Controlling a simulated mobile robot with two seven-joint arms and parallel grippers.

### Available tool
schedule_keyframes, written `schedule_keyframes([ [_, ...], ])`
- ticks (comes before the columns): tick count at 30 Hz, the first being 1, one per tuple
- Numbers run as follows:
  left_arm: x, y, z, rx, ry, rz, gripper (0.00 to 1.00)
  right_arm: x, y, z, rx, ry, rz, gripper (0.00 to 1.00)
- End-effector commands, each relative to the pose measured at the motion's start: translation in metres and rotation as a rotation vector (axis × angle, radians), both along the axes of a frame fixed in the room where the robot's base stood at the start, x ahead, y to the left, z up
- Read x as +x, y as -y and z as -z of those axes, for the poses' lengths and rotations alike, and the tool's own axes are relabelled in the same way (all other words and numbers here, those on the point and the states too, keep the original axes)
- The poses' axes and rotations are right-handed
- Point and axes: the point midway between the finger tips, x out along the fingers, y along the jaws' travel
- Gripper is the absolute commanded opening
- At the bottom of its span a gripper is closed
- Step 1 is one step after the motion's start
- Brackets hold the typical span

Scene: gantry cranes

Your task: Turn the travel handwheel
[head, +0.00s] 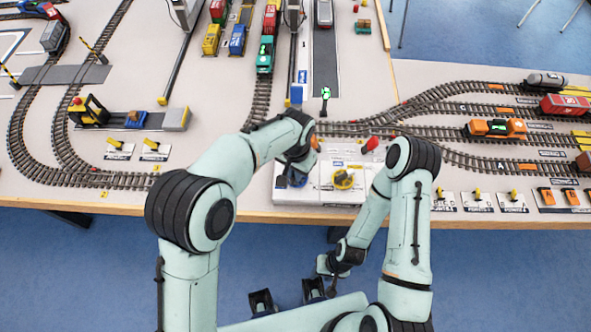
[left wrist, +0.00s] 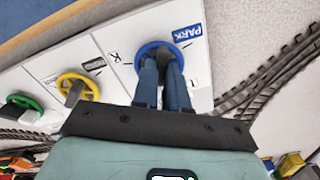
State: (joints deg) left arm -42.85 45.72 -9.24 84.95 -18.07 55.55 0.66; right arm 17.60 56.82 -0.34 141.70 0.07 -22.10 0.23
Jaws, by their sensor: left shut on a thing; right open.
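A white control panel (head: 322,195) at the table's front edge carries a blue handwheel (head: 281,181) and a yellow handwheel (head: 343,180). In the left wrist view the blue handwheel (left wrist: 150,50) sits beside a PARK label. My left gripper (head: 294,177) points down at it; its two fingers, also in the left wrist view (left wrist: 162,66), are close together on the wheel and hide part of its rim and hub. The yellow wheel (left wrist: 77,90) and a green wheel (left wrist: 22,105) are farther left there. My right gripper (head: 322,266) is open, low in front of the table.
A red knob (head: 370,145) stands behind the panel, close to my right arm. Model tracks (head: 480,150) with wagons run behind and to the right. A yellow-black loader (head: 92,110) and small yellow levers stand left. The floor in front of the table is clear.

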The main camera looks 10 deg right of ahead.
Motion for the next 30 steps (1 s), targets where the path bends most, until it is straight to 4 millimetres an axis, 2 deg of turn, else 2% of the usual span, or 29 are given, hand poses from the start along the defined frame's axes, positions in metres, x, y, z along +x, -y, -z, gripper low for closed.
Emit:
schedule_keyframes([
  [30, -0.0018, 0.0052, -0.0009, 0.001, 0.001, -0.898, 0.00, 0.0003, 0.0000, -0.0006, 0.000, 0.000, 0.000, 0.43],
])
